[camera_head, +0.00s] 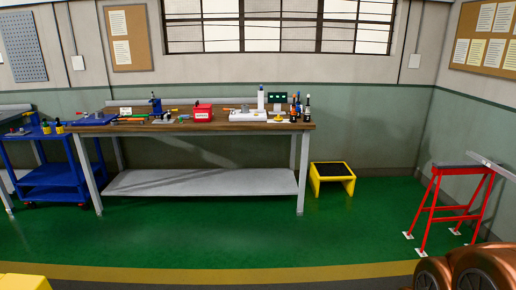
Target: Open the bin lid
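No bin with a lid can be made out in the head view. A small red box (203,113) with a white label sits on the workbench; I cannot tell whether it has a lid. A yellow flat-topped thing (22,282) is cut off at the lower left corner, and I cannot tell what it is. My gripper is not in view.
The long wooden-topped workbench (215,127) stands against the back wall with tools and bottles on it. A blue cart (62,172) is left of it. A yellow step stool (332,181) and a red stand (455,192) are right. Green floor (230,240) in front is clear.

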